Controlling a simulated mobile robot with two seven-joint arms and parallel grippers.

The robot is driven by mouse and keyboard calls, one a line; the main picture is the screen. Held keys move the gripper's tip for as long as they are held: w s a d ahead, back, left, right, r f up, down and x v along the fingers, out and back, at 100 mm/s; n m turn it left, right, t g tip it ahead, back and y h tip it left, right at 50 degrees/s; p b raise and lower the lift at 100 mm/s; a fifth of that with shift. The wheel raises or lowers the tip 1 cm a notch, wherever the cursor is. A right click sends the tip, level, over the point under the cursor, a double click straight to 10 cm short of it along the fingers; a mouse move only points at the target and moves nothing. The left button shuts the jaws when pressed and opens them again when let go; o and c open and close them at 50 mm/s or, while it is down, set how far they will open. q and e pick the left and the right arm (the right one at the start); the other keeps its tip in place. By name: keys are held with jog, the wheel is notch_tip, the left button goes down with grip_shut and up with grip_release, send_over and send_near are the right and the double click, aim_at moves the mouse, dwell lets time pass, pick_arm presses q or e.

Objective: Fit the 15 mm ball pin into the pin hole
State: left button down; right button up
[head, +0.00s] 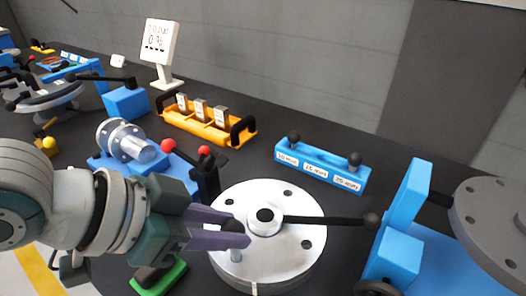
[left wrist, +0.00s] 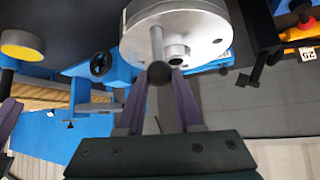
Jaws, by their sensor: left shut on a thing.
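My left gripper (head: 240,237) is shut on the ball pin, gripping it near its black ball head (head: 232,226). The pin's pale shaft (head: 236,255) points down over the near-left part of the round metal flange (head: 295,262). In the left wrist view the black ball (left wrist: 158,71) sits between the purple fingertips, and the thin shaft (left wrist: 157,42) runs towards the flange (left wrist: 200,30). The flange has several holes around a raised hub (head: 265,216). The hole under the pin is hidden, so I cannot tell whether the tip is in it.
A blue pin rack (head: 320,174) with size labels holds two black-headed pins at its ends. A black bar with a ball end (head: 371,220) reaches right from the hub. A blue fixture (head: 405,240) stands right, and a yellow tray (head: 205,130) behind.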

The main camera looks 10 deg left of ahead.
pick_arm(q)
jog(key=shift+f+b, duration=1.5)
jog(key=shift+f, duration=0.65)
jog(key=shift+c, duration=2.4)
grip_release()
jog(key=shift+r, duration=0.1)
jog(key=p+v, duration=0.2)
jog(key=v, duration=0.8)
